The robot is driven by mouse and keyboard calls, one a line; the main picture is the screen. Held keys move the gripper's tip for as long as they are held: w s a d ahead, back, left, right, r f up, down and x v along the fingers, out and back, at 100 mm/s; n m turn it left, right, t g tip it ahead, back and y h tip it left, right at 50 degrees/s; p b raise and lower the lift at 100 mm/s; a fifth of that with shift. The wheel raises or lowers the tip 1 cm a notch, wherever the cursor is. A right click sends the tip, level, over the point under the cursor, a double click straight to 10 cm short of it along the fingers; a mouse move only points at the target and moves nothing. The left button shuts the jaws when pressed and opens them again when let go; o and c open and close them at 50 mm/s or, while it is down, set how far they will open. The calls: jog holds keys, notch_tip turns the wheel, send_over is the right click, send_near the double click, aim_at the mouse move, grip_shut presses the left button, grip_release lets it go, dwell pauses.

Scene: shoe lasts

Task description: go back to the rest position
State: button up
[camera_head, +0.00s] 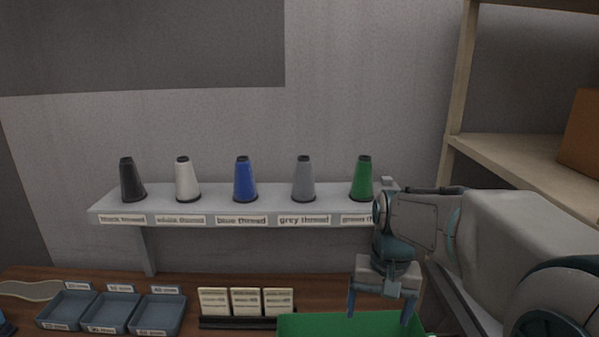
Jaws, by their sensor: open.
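My gripper (379,306) hangs at the lower right of the head view, pointing down. Its two fingers are apart with nothing seen between them. It is in front of the right end of the thread shelf and above a green surface (315,325), perhaps a tray or mat, cut off by the lower edge of the picture. My arm reaches in from the right and hides the shelf's right end.
A wall shelf (215,203) bears black (132,181), white (187,180), blue (245,181), grey (303,181) and green (361,181) thread cones. Blue-grey trays (112,313) and cards (245,301) stand on the wooden bench (200,287). A wooden rack (510,150) stands right, behind my arm.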

jog(key=s+n+t, duration=0.2)
jog(key=s+t, duration=0.2)
jog(key=s, duration=0.8)
jog(key=shift+a+h, duration=0.15)
jog(key=shift+h, duration=0.15)
jog(key=shift+w, duration=0.1)
